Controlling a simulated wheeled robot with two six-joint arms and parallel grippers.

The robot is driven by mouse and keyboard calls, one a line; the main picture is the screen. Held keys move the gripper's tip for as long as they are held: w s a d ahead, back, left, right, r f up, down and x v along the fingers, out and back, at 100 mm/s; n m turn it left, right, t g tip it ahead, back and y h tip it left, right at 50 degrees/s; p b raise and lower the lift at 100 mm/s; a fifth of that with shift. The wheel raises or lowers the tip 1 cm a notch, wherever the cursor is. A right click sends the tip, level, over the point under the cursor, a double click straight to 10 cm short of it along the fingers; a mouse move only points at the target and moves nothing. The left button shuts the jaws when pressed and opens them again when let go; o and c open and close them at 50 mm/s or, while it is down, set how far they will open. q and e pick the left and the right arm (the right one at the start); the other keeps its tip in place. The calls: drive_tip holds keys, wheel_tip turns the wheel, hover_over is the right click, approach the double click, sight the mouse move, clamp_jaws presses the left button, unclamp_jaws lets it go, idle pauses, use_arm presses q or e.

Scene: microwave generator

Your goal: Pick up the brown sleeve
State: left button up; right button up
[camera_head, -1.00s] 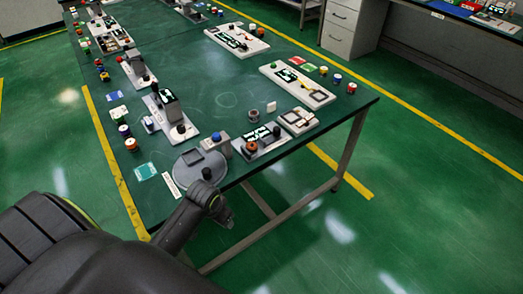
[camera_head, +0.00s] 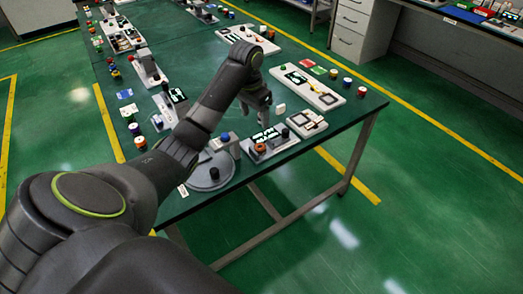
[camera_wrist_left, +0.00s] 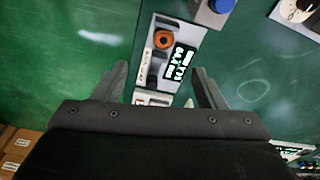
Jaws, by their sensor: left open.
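The brown sleeve (camera_head: 260,148) looks like an orange-brown ring with a dark centre. It sits on the small grey fixture near the front edge of the table, beside a black panel with white-green markings. In the left wrist view the brown sleeve (camera_wrist_left: 163,40) lies ahead of the fingertips, near the fixture's far end. My left gripper (camera_head: 259,105) is above the table, apart from the sleeve. Its fingers (camera_wrist_left: 160,75) are open with nothing held between them, one on each side of the fixture in the picture. My right gripper is not in view.
A round grey base with a black knob (camera_head: 214,173) and a blue-topped piece (camera_head: 225,138) stand left of the fixture. A white tray (camera_head: 306,123) stands close on its right. Several boards fill the table beyond. The table's front edge is close to the fixture.

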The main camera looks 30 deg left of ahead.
use_arm(q)
drive_tip(key=r, duration=0.1)
drive_tip(key=b, duration=0.7)
approach(260, 147)
drive_tip(key=shift+s+d, duration=0.2)
drive_tip(key=shift+s, duration=0.05)
drive_tip(key=f, duration=0.3)
drive_tip(key=shift+w+f+p, duration=0.25)
drive_tip(key=shift+w+p, duration=0.05)
drive_tip(key=shift+p, duration=0.05)
drive_tip(key=shift+w+a+f, duration=0.1)
drive_tip(key=shift+w+f, duration=0.1)
drive_tip(key=shift+f, duration=0.75)
drive_tip(key=shift+w+f, duration=0.15)
drive_tip(key=shift+f, duration=0.85)
drive_tip(key=shift+w+a+f, duration=0.1)
drive_tip(key=shift+w+f, duration=0.1)
drive_tip(key=shift+f, duration=0.75)
drive_tip(key=c, duration=1.2)
